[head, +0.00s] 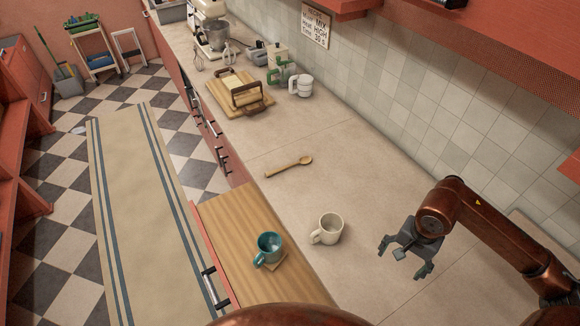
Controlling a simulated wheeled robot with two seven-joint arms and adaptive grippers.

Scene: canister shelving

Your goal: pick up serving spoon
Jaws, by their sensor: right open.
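A wooden serving spoon (289,167) lies flat on the pale countertop (375,175), its bowl end toward the upper right and its handle toward the lower left. My right gripper (403,267) is open and empty, at the right of the counter. It is well apart from the spoon, to its lower right, with a cream mug between them. My left gripper is not in view.
The cream mug (328,229) stands on the counter. A teal mug (269,247) stands at the wooden board (231,222) on the left. A cutting board (221,97) with a handled object, white mug (301,85) and mixer (211,27) are farther back. The tiled wall (430,110) borders the right.

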